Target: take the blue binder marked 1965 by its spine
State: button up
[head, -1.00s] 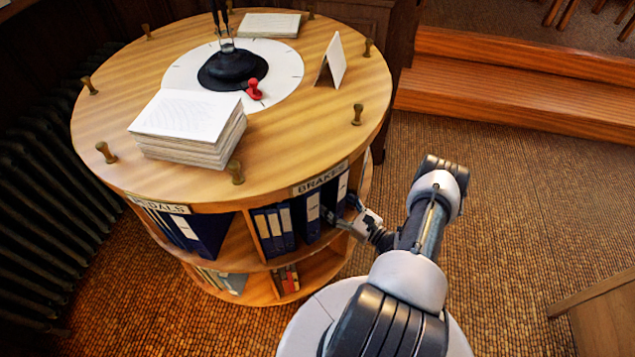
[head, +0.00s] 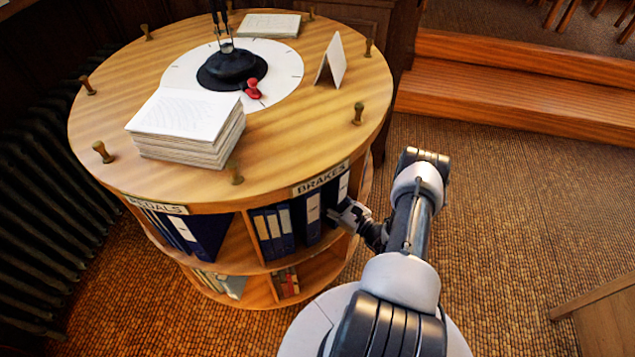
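Several blue binders stand upright in the upper compartment under the label BRAKES (head: 320,180) of a round wooden cabinet. A blue binder with a white spine label (head: 313,212) stands left of my gripper, and another binder (head: 343,187) shows just above it. I cannot read any year on the spines, so I cannot tell which one is marked 1965. My gripper (head: 338,215) is at the front of this compartment, against or very near the right-hand binders. Its fingertips are partly hidden among them, and I cannot tell whether it is open or shut.
The cabinet's round top (head: 300,120) overhangs the shelves and carries a paper stack (head: 187,125), a red stamp (head: 253,88) and small pegs around its rim. More binders (head: 205,235) fill the left compartment. A radiator (head: 45,210) stands at left.

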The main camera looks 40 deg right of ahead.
grip_shut()
jog(key=shift+r, duration=0.15)
dwell(0.4)
